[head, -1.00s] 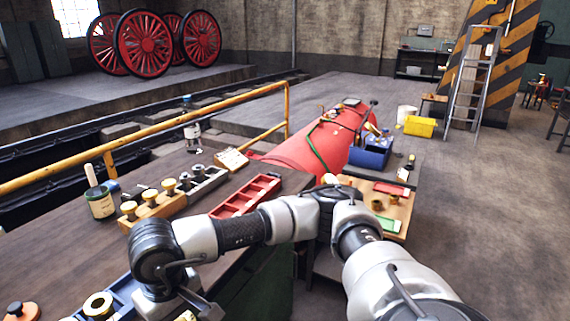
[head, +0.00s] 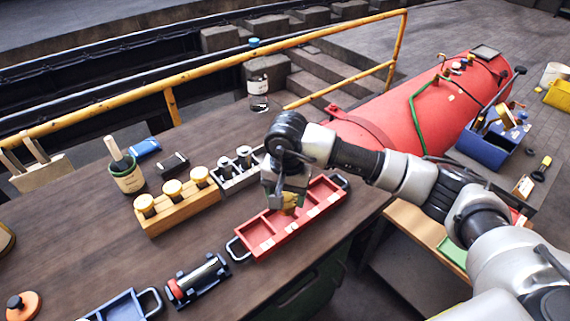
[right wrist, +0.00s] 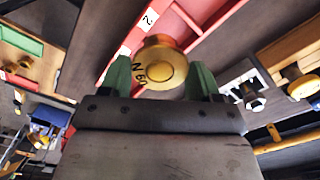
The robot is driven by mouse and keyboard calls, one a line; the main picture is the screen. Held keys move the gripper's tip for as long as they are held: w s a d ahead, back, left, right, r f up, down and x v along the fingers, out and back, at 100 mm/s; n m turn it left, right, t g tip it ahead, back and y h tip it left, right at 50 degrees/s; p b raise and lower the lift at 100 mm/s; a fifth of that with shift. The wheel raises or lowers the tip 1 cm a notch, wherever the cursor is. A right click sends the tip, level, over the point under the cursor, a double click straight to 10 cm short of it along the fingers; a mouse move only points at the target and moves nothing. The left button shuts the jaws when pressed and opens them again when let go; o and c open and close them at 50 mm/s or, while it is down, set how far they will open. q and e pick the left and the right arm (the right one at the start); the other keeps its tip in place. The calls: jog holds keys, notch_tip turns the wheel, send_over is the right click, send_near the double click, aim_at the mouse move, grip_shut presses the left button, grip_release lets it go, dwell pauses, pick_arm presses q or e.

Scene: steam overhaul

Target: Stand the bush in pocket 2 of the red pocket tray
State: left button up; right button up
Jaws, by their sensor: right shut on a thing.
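My right gripper (head: 285,194) is shut on a gold-coloured bush (head: 289,205) above the middle of the red pocket tray (head: 290,234). In the right wrist view the bush (right wrist: 162,65) sits between the green fingertips of the right gripper (right wrist: 160,77), with black lettering beside its round end. The red tray also shows there, with a white label reading 2 (right wrist: 150,17) close to the bush. How high the bush is above the pocket floor, I cannot tell. The gripper hides part of the tray in the head view. My left gripper is not in view.
Left of the tray are a wooden block with yellow-topped pieces (head: 177,207), a grey holder with metal parts (head: 235,172) and a green pot with a brush (head: 127,176). A metal cylinder in a cradle (head: 198,281) and a blue tray (head: 125,306) lie nearer. A yellow rail (head: 172,105) runs behind.

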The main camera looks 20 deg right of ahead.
jog(key=m, duration=0.1)
jog(key=w+p, duration=0.1)
jog(key=m+p, duration=0.1)
jog(key=shift+w+a+r+m, duration=0.25)
jog(key=shift+a+m, duration=0.05)
jog(key=shift+a, duration=0.05)
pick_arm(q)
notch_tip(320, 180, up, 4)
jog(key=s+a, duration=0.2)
pick_arm(e)
jog(key=shift+a+f+m, duration=0.2)
jog(key=shift+f+m, duration=0.1)
jog(key=shift+m, duration=0.1)
jog(key=shift+f, duration=0.45)
notch_tip(320, 180, down, 2)
jog(key=shift+w+d+f+b, duration=0.1)
jog(key=shift+b, duration=0.45)
jog(key=shift+f+b, duration=0.35)
jog(key=shift+f, duration=0.35)
jog(key=shift+f+b, duration=0.95)
jog(key=shift+b, duration=0.05)
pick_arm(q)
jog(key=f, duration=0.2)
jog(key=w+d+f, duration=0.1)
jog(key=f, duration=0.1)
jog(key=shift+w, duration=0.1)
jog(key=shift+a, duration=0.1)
